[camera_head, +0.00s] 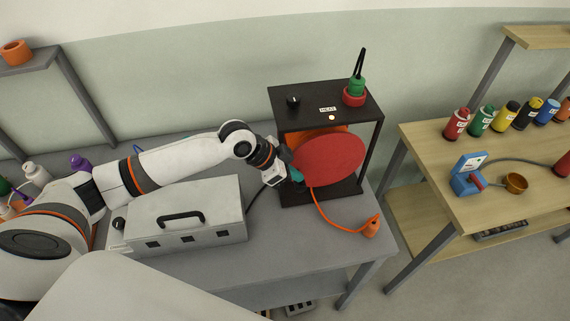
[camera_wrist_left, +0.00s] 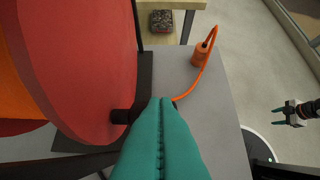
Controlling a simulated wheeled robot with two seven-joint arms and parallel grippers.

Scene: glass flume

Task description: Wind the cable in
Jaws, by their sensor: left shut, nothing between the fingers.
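A cable reel with a red disc side (camera_head: 335,158) stands in a black frame (camera_head: 326,194) on the grey table. The red disc (camera_wrist_left: 85,60) fills the left of the left wrist view, with a short black handle (camera_wrist_left: 121,116) at its edge. An orange cable (camera_head: 325,214) runs from the reel across the table to an orange plug (camera_head: 371,228); the plug (camera_wrist_left: 202,54) also shows in the left wrist view. My left gripper (camera_head: 297,175) is shut and empty, its tips beside the handle; I cannot tell if they touch. My right gripper (camera_wrist_left: 280,115) is open, far from the reel.
A grey metal case (camera_head: 180,212) with a black handle stands left of the reel. A wooden table (camera_head: 490,200) with several bottles stands to the right, across a gap.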

